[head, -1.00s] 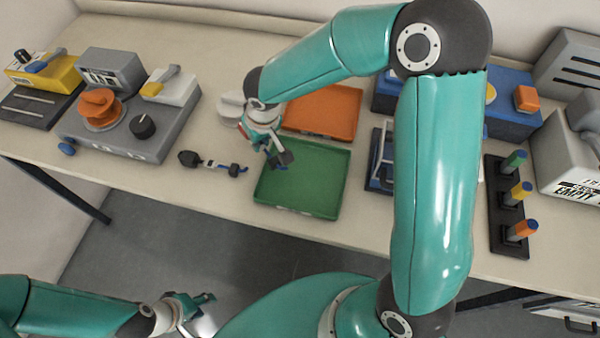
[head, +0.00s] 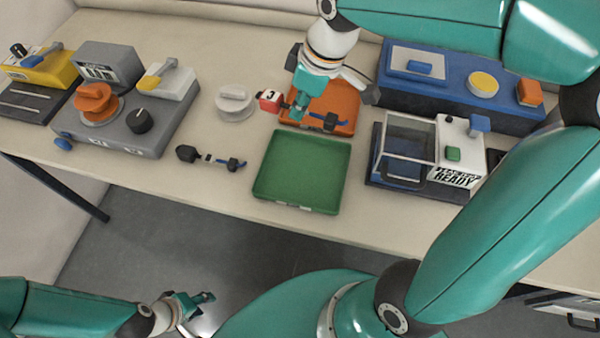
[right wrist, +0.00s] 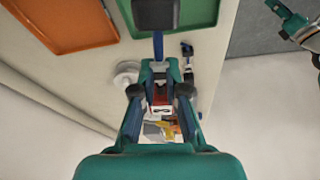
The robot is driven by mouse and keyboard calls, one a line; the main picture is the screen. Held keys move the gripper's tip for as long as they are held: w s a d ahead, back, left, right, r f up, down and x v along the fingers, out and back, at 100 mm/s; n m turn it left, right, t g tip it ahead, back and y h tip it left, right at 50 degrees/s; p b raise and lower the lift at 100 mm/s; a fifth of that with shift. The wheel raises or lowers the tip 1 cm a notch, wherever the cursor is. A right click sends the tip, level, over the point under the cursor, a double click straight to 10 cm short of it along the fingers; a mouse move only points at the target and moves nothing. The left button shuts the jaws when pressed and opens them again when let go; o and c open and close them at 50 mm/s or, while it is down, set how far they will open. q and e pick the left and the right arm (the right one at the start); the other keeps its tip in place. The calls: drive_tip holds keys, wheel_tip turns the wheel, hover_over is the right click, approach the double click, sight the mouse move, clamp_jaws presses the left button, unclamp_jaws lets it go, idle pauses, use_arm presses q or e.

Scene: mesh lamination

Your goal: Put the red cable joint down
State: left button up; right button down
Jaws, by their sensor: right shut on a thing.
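The red cable joint (head: 270,101) has a red block marked with a number at its left end and a blue and dark part at its right end. My left gripper (head: 196,308) is open and empty, away from the table at the lower left.
A green tray (head: 302,172) in front of the orange one is empty. A black cable joint (head: 209,159) lies on the table to its left. A round white fixture (head: 234,102) stands left of the orange tray. A clear-lidded machine (head: 408,150) stands to the right.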

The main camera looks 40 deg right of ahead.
wheel_tip(320, 180, up, 2)
drive_tip(key=s+n, duration=0.1)
drive_tip(key=s, duration=0.1)
drive_tip(key=b, duration=0.2)
hover_over(303, 170)
drive_tip(key=shift+n+g, duration=0.3)
drive_tip(key=f, duration=1.5)
drive_tip(key=shift+s+d+f, duration=0.1)
drive_tip(key=shift+s+d, duration=0.1)
drive_tip(key=shift+s, duration=0.1)
drive_tip(key=shift+s+d+x, duration=0.1)
drive_tip(key=shift+s+x, duration=0.05)
drive_tip(key=shift+x, duration=0.55)
drive_tip(key=shift+s+d+x, duration=0.1)
drive_tip(key=shift+x, duration=0.6)
drive_tip(key=shift+s+d+x, duration=0.1)
drive_tip(key=shift+s+x, duration=0.05)
drive_tip(key=shift+x, duration=0.55)
drive_tip(key=shift+f, duration=0.1)
drive_tip(key=shift+f, duration=0.15)
drive_tip(key=c, duration=1.2)
unclamp_jaws()
